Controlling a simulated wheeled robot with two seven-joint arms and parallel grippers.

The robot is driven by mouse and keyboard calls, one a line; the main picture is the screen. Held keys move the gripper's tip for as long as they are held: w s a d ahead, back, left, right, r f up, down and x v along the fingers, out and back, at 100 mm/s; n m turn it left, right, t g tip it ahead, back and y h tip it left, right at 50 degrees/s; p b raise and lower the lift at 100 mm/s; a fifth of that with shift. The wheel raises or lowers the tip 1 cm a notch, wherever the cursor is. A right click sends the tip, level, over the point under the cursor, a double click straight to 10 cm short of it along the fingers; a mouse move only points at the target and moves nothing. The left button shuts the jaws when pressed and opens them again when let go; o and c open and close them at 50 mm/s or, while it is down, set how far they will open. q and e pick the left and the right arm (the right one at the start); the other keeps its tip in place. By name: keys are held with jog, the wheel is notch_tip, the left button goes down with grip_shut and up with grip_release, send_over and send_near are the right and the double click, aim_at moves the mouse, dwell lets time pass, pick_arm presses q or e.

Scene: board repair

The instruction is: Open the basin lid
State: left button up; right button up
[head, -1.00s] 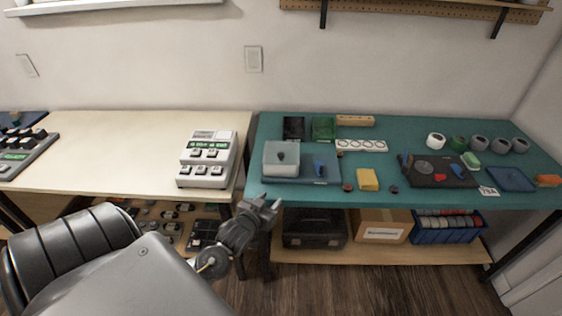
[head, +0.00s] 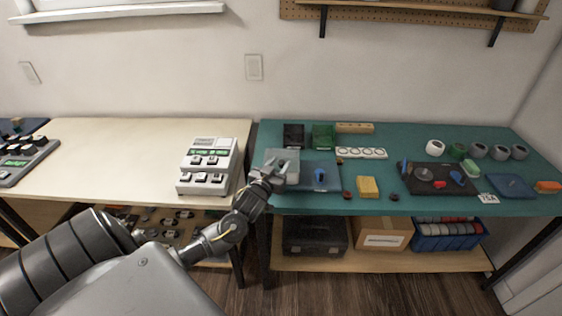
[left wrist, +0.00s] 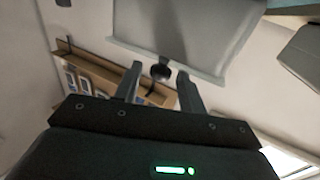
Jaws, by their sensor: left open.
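The basin is a grey box with a lid (head: 284,154) at the left end of the green mat, partly hidden behind my left gripper (head: 277,167). I cannot tell whether the fingers touch the knob. My right gripper is not in view.
Black (head: 293,135) and green (head: 323,135) boxes stand behind. A yellow block (head: 367,187) and a black mat (head: 420,186) are further right. A button device (head: 207,166) stands on the pale table to the left.

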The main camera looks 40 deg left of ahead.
pick_arm(q)
jog(key=shift+x, duration=0.95)
